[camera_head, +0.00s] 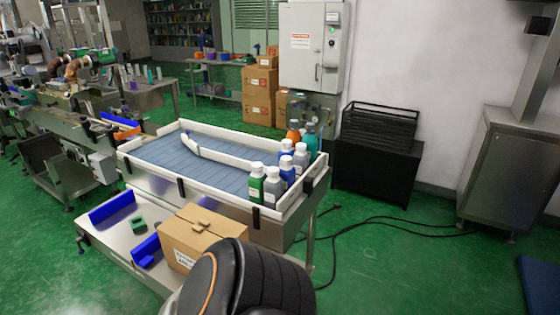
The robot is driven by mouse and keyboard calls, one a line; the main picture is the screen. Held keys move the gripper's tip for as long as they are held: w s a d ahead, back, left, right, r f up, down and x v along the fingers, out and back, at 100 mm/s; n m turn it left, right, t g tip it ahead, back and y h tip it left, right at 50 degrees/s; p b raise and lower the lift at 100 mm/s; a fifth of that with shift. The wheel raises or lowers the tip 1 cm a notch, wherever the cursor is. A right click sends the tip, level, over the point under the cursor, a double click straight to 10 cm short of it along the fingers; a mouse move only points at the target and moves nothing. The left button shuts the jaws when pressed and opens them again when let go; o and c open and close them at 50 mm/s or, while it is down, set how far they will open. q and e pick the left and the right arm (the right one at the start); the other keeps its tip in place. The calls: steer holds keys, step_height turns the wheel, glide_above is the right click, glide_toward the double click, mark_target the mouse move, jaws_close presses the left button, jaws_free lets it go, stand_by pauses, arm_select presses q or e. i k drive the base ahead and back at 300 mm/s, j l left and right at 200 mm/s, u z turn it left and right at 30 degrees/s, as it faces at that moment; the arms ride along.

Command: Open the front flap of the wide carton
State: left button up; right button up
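A brown cardboard carton (200,238) stands on the low metal shelf in front of the conveyor table. Its top flaps look folded down, with a seam and a small notch near the middle. A white label with dark print is on its left-facing side. A black rounded part with an orange line, likely a link of my own arm, covers the carton's lower right. Neither of my grippers shows, and I cannot tell where they are relative to the carton.
Cables (375,222) lie on the open green floor to the right.

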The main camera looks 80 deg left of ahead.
mark_target(194, 236)
steer(key=i+u, duration=0.25)
steer(key=u, duration=0.15)
steer(key=i+u, duration=0.25)
steer(key=u, duration=0.2)
steer(key=i+l+u, duration=0.1)
steer(key=u, duration=0.3)
steer(key=i+u, duration=0.2)
steer(key=u, duration=0.25)
steer(key=i+l+u, duration=0.15)
steer(key=u, duration=0.3)
steer(key=i+l+u, duration=0.2)
steer(key=u, duration=0.25)
steer(key=i+l+u, duration=0.1)
steer(key=u, duration=0.4)
steer(key=i+l+u, duration=0.15)
steer(key=u, duration=0.3)
steer(key=i+l+u, duration=0.1)
steer(key=l+u, duration=0.2)
steer(key=u, duration=0.2)
steer(key=l+u, duration=0.2)
steer(key=u, duration=0.25)
steer(key=l+u, duration=0.3)
steer(key=u, duration=0.2)
steer(key=i, duration=0.05)
